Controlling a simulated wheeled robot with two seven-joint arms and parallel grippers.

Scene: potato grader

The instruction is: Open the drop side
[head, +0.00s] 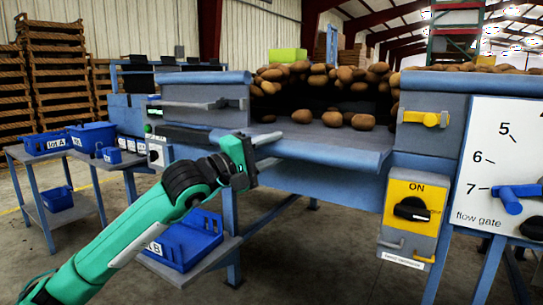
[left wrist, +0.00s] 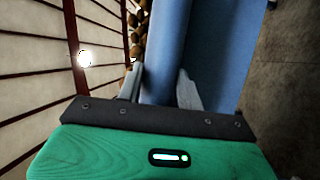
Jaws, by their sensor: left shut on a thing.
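The drop side (head: 335,152) is the blue-grey panel across the front of the potato grader, between its two grey end posts. It leans outward, and potatoes (head: 332,118) show in the opening behind it. My left gripper (head: 268,149) is shut on the panel's front edge near its left end. In the left wrist view, the blue panel (left wrist: 165,50) runs between the two fingers (left wrist: 162,88). A grey latch handle (head: 195,104) is on the left post and a yellow latch (head: 424,118) on the right post. My right gripper is not in view.
A yellow switch box (head: 417,190) and a flow gate scale (head: 503,150) with a blue lever stand at the right. A blue crate (head: 186,243) sits on a low shelf under my left arm. Tables with blue bins (head: 92,135) stand at the left.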

